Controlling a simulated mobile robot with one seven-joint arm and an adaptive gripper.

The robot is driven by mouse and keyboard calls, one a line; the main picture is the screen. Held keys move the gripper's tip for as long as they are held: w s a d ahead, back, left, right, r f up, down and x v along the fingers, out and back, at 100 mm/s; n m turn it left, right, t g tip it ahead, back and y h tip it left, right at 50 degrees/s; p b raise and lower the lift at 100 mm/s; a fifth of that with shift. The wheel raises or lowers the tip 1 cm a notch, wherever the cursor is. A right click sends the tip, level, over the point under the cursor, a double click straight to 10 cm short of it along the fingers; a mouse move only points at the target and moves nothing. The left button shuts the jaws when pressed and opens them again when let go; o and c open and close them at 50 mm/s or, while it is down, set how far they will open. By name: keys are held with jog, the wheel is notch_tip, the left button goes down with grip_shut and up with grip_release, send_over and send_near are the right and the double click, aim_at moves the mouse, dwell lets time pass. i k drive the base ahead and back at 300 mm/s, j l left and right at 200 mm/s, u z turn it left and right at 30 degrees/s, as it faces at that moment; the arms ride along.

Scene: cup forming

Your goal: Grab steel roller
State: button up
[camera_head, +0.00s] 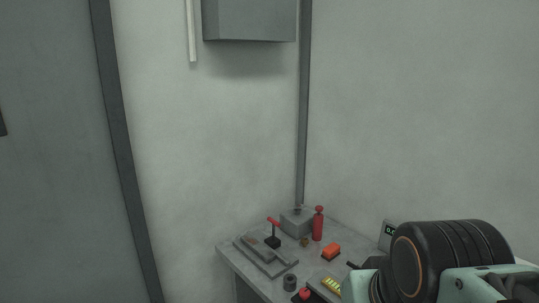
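I cannot pick out the steel roller for certain. A short dark grey cylinder (290,282) stands upright at the front of the grey workbench (232,251) and has a darker top; I cannot tell if it is the roller. My arm fills the lower right corner and covers the right part of the bench. My gripper's fingers cannot be made out, so nothing shows of what it holds.
The bench carries a stepped grey plate (262,257) with a red-handled lever (273,233), a grey box (294,222), a red bottle (318,224), an orange-red block (331,251), a red knob (305,294) and a display (388,232). Walls stand close behind. A grey cabinet (249,20) hangs above.

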aim_at(290, 283)
jog(key=i+j+u, duration=0.1)
jog(key=i+j+z, duration=0.15)
jog(key=j+z, duration=0.1)
jog(key=j, duration=0.2)
jog(key=i, duration=0.45)
jog(key=i+j+z, duration=0.15)
jog(key=z, duration=0.3)
jog(key=j+z, duration=0.4)
jog(key=i+j+z, duration=0.15)
jog(key=j+z, duration=0.15)
jog(key=z, duration=0.15)
jog(key=k+l+u, duration=0.15)
jog(key=k, duration=0.25)
